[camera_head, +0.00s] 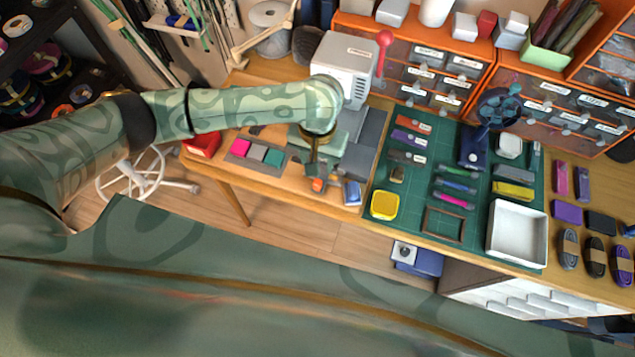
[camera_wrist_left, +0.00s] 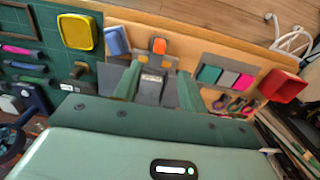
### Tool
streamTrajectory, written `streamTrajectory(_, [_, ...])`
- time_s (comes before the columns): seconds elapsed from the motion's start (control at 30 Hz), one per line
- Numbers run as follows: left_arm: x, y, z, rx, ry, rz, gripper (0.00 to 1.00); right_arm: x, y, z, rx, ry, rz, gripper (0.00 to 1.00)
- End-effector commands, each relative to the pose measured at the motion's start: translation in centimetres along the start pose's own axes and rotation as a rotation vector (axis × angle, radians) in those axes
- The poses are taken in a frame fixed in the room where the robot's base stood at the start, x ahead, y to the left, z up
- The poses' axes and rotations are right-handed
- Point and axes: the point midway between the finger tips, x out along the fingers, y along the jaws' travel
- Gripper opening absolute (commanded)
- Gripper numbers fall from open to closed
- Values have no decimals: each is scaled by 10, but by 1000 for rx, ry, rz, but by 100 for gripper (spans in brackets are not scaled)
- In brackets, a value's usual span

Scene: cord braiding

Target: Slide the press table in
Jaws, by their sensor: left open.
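The press (camera_head: 345,68) is a white box with a red-ball lever at the back of the bench. Grey plates (camera_head: 368,140) lie in front of it; I cannot tell for sure which one is the press table. My left gripper (camera_head: 317,170) points down over this area. In the left wrist view my left gripper (camera_wrist_left: 160,72) is open, its two green fingers apart. A grey labelled piece (camera_wrist_left: 150,88) shows between them, with an orange block (camera_wrist_left: 158,46) just past the fingertips. I see no clear contact. My right gripper is not in view.
A blue block (camera_head: 352,193) and a yellow dish (camera_head: 384,205) are right of the gripper. A tray of pink, grey and teal pieces (camera_head: 256,153) and a red box (camera_head: 202,144) are left. A green mat (camera_head: 408,180) with tools lies right.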

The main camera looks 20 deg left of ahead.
Motion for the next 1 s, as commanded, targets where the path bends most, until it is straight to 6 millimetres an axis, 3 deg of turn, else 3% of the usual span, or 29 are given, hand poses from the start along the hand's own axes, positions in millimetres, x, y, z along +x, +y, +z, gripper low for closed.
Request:
streamTrajectory(0.03, [22,0,1,-1,-5,0,42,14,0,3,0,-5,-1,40])
streamTrajectory(0.1, [40,0,1,0,-5,0,42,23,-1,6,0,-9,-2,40])
streamTrajectory(0.4, [99,0,0,0,-2,2,42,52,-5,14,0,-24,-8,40])
streamTrajectory(0.6, [111,1,0,1,1,2,42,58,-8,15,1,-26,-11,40])
streamTrajectory(0.87, [110,1,0,1,2,2,42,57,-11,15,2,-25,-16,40])
streamTrajectory(1.0, [110,1,0,1,2,2,6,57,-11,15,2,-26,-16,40])
